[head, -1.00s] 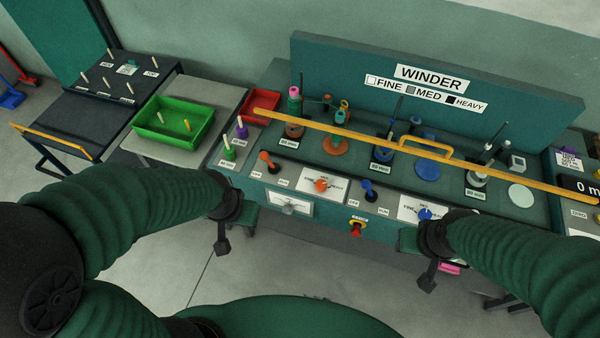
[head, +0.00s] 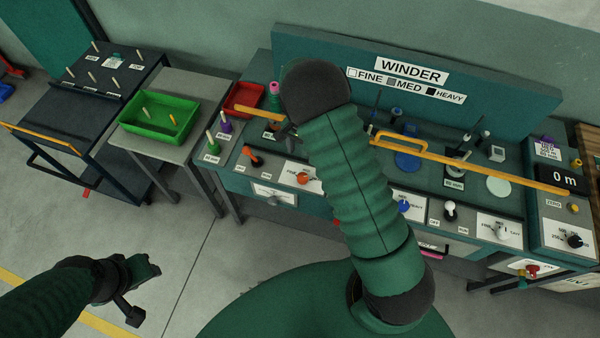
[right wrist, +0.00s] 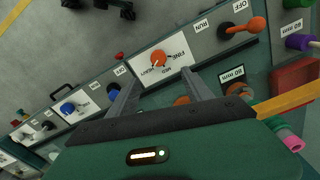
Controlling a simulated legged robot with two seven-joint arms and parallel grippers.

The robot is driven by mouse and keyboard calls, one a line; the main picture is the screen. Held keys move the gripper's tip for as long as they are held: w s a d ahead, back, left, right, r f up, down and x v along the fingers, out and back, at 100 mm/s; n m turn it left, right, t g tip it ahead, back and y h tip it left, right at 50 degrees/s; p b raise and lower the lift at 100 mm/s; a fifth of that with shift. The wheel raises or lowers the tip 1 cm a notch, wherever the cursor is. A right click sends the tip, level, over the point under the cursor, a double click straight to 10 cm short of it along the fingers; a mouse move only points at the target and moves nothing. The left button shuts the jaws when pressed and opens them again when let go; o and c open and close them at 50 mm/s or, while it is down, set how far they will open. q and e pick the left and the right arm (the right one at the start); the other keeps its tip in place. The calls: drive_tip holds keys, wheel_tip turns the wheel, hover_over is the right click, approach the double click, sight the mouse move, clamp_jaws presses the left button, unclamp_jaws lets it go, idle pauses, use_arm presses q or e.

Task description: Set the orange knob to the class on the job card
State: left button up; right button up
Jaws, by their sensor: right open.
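The orange knob (head: 303,177) sits on a white plate on the winder's front, left of my right arm. In the right wrist view the knob (right wrist: 158,59) is just beyond my fingertips, on a plate reading FINE, MED and HEAVY. Its exact setting is too small to tell. My right gripper (right wrist: 156,84) is open and empty, its fingers apart short of the knob, not touching it. In the head view its arm hides part of the panel. A white card with a purple top (head: 548,148) stands at the right; its writing is unreadable. My left gripper (head: 140,272) hangs over the floor, away from the winder.
An orange lever (head: 253,156) is left of the knob, a blue knob (head: 404,206) right of it. A yellow bar (head: 460,162) crosses above the panel. A green bin (head: 158,122) stands on a side table. The floor before the winder is clear.

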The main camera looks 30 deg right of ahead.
sight(303, 176)
drive_tip(key=f, duration=0.4)
drive_tip(key=f+p, duration=0.1)
drive_tip(key=f, duration=0.4)
drive_tip(key=f+p, duration=0.1)
drive_tip(key=f, duration=0.4)
drive_tip(key=shift+d+f, duration=0.1)
drive_tip(key=shift+d, duration=0.3)
drive_tip(key=shift+s+a+f, duration=0.15)
drive_tip(key=shift+f, duration=0.3)
drive_tip(key=shift+a, duration=0.1)
drive_tip(key=shift+c, duration=0.7)
clamp_jaws()
